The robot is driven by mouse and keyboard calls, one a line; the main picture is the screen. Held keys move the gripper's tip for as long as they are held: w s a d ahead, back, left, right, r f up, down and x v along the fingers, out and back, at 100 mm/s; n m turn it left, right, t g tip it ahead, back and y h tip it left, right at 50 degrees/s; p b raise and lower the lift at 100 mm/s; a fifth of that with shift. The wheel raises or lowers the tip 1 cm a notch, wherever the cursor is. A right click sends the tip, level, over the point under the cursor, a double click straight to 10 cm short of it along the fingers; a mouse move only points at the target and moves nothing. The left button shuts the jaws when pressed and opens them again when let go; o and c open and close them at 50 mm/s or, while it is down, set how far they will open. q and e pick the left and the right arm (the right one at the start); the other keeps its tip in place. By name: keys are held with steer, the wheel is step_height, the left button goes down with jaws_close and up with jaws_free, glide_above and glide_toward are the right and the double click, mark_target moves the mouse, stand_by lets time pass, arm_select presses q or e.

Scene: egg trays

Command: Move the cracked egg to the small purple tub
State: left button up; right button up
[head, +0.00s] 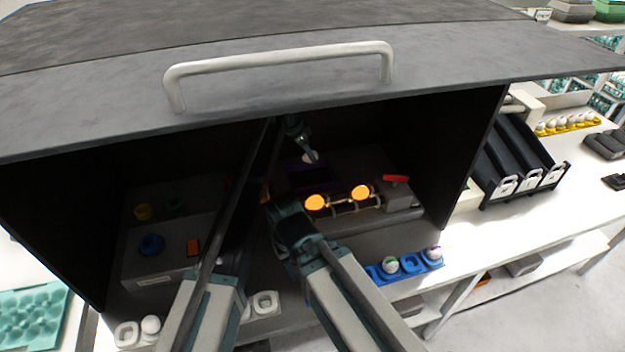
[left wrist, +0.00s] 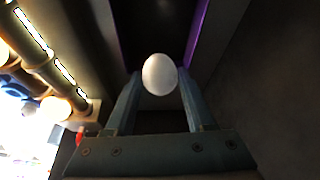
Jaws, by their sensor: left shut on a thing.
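My left gripper (head: 309,154) is shut on a white egg (head: 308,158), deep inside the dark cabinet. In the left wrist view the egg (left wrist: 160,75) sits between the two fingertips (left wrist: 159,82); no crack can be made out on its visible side. The small purple tub (head: 312,178) lies below the held egg in the head view. Its purple rim (left wrist: 197,28) and dark inside show beyond the egg in the left wrist view. I cannot tell how high the egg is above the tub. My right arm shows, but its fingers do not.
The cabinet's raised front with a bar handle (head: 280,66) overhangs the scene. A blue tray (head: 411,264) with eggs is at the front right. A grey box (head: 140,262) stands at left.

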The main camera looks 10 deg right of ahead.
mark_target(309, 181)
arm_select(q)
steer(key=shift+f+b, duration=1.55)
steer(key=shift+f, duration=0.1)
arm_select(e)
steer(key=shift+f, duration=1.65)
arm_select(q)
steer(key=shift+f+b, duration=1.85)
steer(key=shift+f, duration=0.05)
arm_select(e)
steer(key=shift+f, duration=1.9)
arm_select(q)
steer(key=o, duration=0.8)
steer(key=shift+r, duration=0.2)
arm_select(e)
steer(key=shift+r, duration=0.2)
arm_select(q)
steer(key=p+v, duration=1.2)
steer(key=v, duration=0.1)
steer(key=shift+a+r+p, duration=0.15)
steer(key=shift+r+p, duration=0.05)
steer(key=shift+p, duration=0.2)
arm_select(e)
step_height(309, 181, up, 12)
steer(key=shift+r, duration=0.2)
